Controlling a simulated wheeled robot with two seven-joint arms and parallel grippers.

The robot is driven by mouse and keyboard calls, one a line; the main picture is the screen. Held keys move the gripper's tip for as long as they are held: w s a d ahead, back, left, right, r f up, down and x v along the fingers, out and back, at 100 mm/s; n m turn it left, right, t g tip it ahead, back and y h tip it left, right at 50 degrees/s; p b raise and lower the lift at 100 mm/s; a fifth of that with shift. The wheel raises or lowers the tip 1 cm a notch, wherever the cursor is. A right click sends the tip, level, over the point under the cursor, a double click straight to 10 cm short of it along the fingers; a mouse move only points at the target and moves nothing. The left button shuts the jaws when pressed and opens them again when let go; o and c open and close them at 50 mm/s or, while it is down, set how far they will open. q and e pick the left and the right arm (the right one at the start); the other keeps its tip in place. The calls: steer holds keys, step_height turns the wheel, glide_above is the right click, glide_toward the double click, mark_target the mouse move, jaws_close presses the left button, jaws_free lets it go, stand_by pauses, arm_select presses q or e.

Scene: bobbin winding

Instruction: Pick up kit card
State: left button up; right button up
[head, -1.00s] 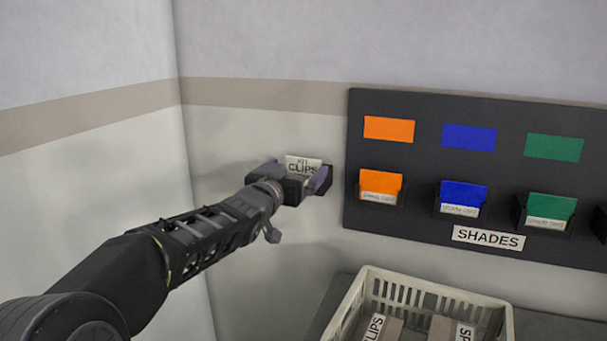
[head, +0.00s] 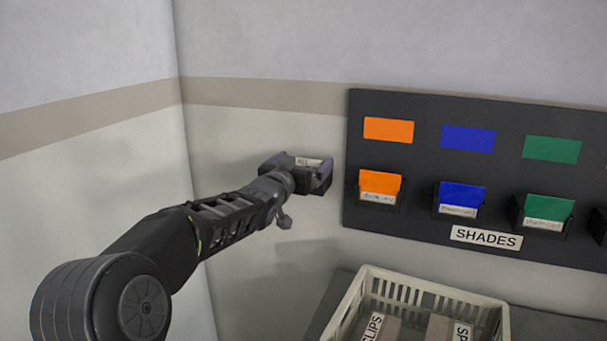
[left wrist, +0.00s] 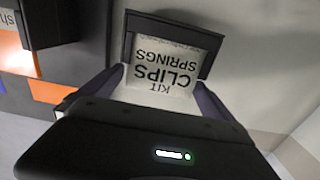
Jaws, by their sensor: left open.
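The kit card (left wrist: 163,72) is white with black print reading KIT CLIPS SPRINGS, upside down in the left wrist view. It stands in a small dark holder (left wrist: 208,62) on the wall. In the head view only the top strip of the card (head: 308,162) shows; my gripper hides the rest. My left gripper (head: 296,174) is open, with its fingers on either side of the card. In the left wrist view the two purple-grey fingers (left wrist: 160,88) flank the card's near end, apart from each other. My right gripper is not in view.
Right of the holder, a dark board (head: 420,155) labelled SHADES carries orange (head: 380,183), blue (head: 462,193) and green (head: 550,207) cards in pockets. Below, a pale crate (head: 400,281) holds boxes with labels. The wall left of the holder is bare.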

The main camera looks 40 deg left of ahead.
arm_select(q)
steer(key=shift+c, duration=0.3)
steer(key=c, duration=1.2)
steer(key=shift+r, duration=0.1)
step_height(320, 180, up, 10)
steer(key=p, duration=0.4)
